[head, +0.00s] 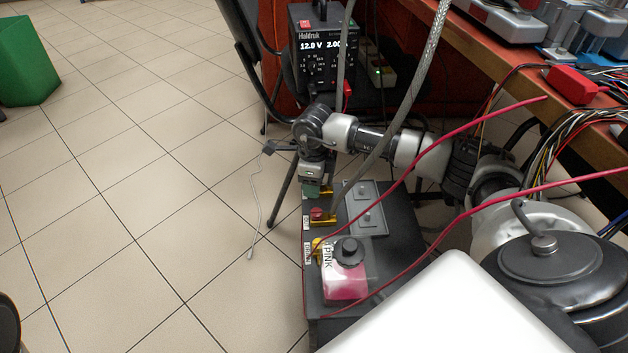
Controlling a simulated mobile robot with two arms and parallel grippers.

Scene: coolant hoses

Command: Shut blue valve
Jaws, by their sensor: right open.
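A dark coolant unit (398,262) stands on the floor below the bench. Along its left edge are a red valve handle (317,214) on a brass fitting and a second brass fitting (319,245) nearer me, each beside a small white label. No blue valve handle can be made out. My right gripper (314,186) points down over the far left corner of the unit, just beyond the red handle. It is open, but its fingertips are small and partly hidden. A small greenish part shows at the fingertips; I cannot tell what it belongs to. My left gripper is out of view.
A clear tank with pink liquid (345,284) and a black cap sits on the unit. A grey braided hose (400,115) and red cables (440,138) cross over it. A power supply (321,50) stands behind. Open tiled floor (150,170) lies left.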

